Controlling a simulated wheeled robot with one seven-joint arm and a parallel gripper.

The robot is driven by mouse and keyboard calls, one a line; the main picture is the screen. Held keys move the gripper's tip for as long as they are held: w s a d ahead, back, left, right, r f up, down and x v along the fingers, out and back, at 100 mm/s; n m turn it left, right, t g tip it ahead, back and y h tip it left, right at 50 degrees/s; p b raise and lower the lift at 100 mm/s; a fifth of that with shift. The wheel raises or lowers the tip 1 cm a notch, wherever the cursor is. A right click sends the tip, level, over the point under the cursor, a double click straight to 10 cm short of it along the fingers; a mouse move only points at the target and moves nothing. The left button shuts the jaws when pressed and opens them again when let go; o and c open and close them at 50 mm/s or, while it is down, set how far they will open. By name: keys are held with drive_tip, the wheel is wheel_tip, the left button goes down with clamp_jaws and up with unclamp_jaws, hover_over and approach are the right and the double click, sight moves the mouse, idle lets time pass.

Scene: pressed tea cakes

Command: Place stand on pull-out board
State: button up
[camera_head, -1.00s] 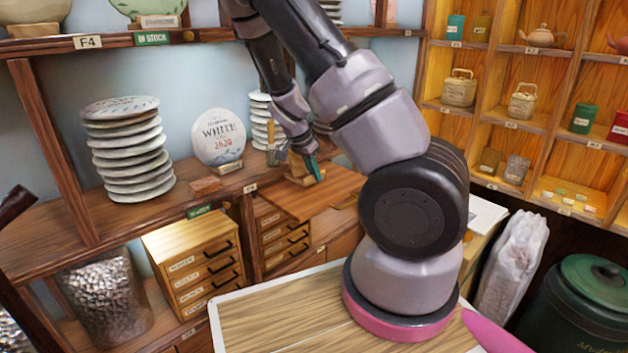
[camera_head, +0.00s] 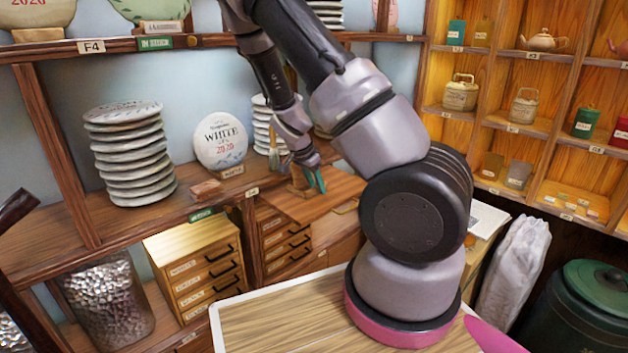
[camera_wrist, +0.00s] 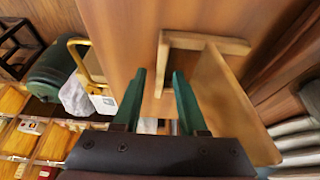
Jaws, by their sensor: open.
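The wooden stand (camera_head: 297,182) is on the brown pull-out board (camera_head: 331,199), below the shelf with the disc stacks. It is partly hidden by my gripper (camera_head: 317,181). In the wrist view the stand (camera_wrist: 233,105) shows a broad panel and a narrow bar, to the right of and just beyond the fingertips. My gripper (camera_wrist: 159,77) has two green fingers spread apart. One short arm of the stand lies near the gap between the tips, and I see no grip on it. The board (camera_wrist: 122,30) also shows in the wrist view.
A stack of discs (camera_head: 130,155) and a round white tea cake (camera_head: 220,141) on a small stand are on the shelf to the left. A small drawer box (camera_head: 200,270) is below left.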

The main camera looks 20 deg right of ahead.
drive_tip(key=v, duration=1.2)
drive_tip(key=s+a+r+n+t+y, duration=0.2)
drive_tip(key=s+r+n, duration=0.3)
drive_tip(key=s+r, duration=0.5)
drive_tip(key=s+a+r+n+t+y, duration=0.3)
drive_tip(key=s+r, duration=0.7)
drive_tip(key=r, duration=0.4)
drive_tip(key=shift+r+n+t+y, duration=0.3)
drive_tip(key=shift+n+y, duration=0.4)
drive_tip(key=shift+n, duration=0.3)
